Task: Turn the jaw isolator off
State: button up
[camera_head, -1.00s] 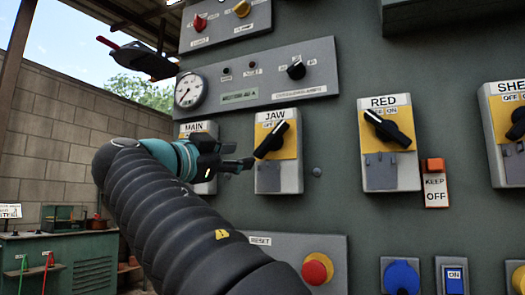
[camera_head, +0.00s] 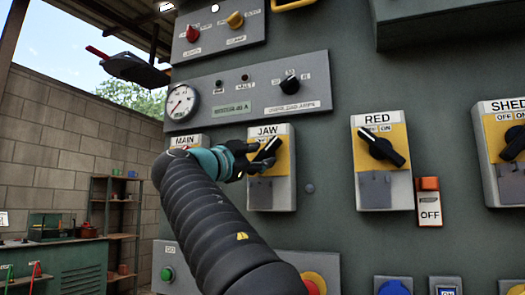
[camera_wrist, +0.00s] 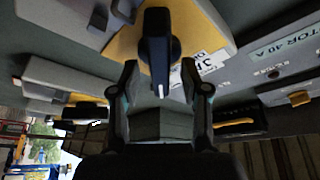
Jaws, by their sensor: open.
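The jaw isolator (camera_head: 285,195) is a grey box with a yellow plate, labelled JAW, left of centre in the head view. Its black handle (camera_head: 268,150) is tilted, upper end to the right. In the wrist view the black handle (camera_wrist: 157,45) stands at top centre against the yellow plate. My gripper (camera_head: 250,160) is at the left side of the handle, its fingers spread. In the wrist view its fingertips (camera_wrist: 160,90) lie either side of the handle's near end. I cannot tell whether they touch it.
The MAIN isolator (camera_head: 188,141) is mostly hidden behind my arm. The RED isolator (camera_head: 382,190) stands to the right, with a KEEP OFF tag (camera_head: 428,208) beside it. The SHED isolator (camera_head: 506,180) is at the right edge. A gauge panel (camera_head: 250,92) is above.

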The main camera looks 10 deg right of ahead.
jog(key=shift+w+d+r, duration=0.2)
jog(key=shift+w+d, duration=0.2)
jog(key=shift+d, duration=0.15)
grip_shut()
